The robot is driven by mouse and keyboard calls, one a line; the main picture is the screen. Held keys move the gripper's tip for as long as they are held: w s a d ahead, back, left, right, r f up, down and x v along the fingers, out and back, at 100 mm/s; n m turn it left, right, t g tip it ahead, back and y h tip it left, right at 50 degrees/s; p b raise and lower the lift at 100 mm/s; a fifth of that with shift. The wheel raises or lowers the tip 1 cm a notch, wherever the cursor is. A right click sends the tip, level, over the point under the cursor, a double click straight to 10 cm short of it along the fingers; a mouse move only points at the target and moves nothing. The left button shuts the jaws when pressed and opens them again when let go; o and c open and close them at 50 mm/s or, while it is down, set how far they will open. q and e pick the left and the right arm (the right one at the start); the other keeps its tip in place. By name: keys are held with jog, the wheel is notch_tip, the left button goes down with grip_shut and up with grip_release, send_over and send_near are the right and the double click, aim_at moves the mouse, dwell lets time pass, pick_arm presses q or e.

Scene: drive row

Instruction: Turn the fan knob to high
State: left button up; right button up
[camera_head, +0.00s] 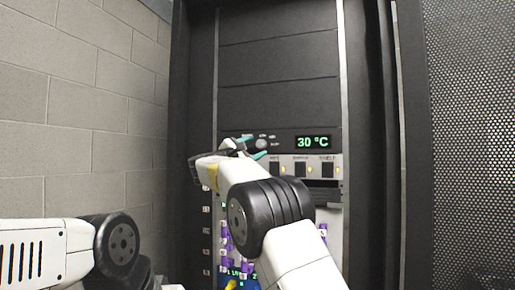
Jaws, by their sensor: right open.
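The fan knob (262,143) is a small grey round knob on the dark control panel of the rack, left of a green display (313,142) that reads 30 °C. Small labels sit around the knob, too small to read. My right gripper (250,150) is at the panel, just left of and below the knob, with its teal-tipped fingers apart. I cannot tell whether a fingertip touches the knob. The right arm hides part of the panel below. My left arm shows at the lower left; its gripper is out of view.
Below the display is a row of switches (300,169) with yellow lights. Purple-tagged cables (323,233) hang lower in the rack. A perforated door (470,140) stands at the right and a grey block wall (80,110) at the left. Blank dark panels (278,55) fill the rack above.

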jog(key=v, duration=0.6)
jog(key=shift+d+f, duration=0.1)
jog(key=shift+d, duration=0.05)
